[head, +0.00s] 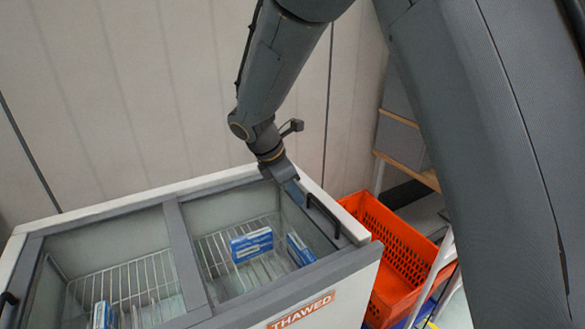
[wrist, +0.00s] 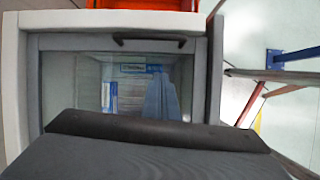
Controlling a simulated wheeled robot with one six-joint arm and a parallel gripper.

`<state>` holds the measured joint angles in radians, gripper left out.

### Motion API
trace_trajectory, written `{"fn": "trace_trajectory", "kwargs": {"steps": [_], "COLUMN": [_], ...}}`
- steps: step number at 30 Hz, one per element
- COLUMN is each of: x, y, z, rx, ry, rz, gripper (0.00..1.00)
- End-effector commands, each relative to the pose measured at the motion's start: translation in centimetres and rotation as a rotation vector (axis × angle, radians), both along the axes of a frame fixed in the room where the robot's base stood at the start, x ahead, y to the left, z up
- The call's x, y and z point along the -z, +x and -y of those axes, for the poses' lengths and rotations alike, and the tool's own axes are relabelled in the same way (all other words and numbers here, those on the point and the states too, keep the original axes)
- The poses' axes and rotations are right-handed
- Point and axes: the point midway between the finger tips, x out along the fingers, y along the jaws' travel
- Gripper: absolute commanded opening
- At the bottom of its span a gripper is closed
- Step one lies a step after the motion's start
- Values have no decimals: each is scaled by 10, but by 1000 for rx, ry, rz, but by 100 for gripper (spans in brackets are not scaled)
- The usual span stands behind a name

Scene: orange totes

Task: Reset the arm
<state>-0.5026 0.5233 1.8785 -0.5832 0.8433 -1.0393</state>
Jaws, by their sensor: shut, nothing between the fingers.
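My gripper (head: 294,190) is at the end of my arm, over the back right corner of the chest freezer (head: 345,261) in the head view. In the wrist view its blue-grey fingers (wrist: 160,80) are together and point over the freezer's glazed section, with nothing held. I cannot tell whether the fingertips touch the freezer. My arm reaches down from the top of the head view, bent at its joints.
The freezer, labelled THAWED, holds wire racks and blue-and-white boxes (head: 252,245). A black handle (head: 322,214) is close to my gripper. An orange tote (head: 390,254) stands right of the freezer, near shelving (head: 402,145). A panelled wall (head: 130,90) is behind.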

Motion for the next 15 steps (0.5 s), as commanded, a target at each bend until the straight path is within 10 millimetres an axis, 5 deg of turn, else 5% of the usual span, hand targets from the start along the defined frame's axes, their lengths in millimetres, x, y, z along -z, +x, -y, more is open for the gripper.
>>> {"fn": "trace_trajectory", "kwargs": {"steps": [9, 15], "x": [-7, -5], "y": [-107, -171], "z": [122, 164], "rx": [1010, 1621], "ry": [350, 498], "rz": [156, 266], "gripper": [0, 0]}}
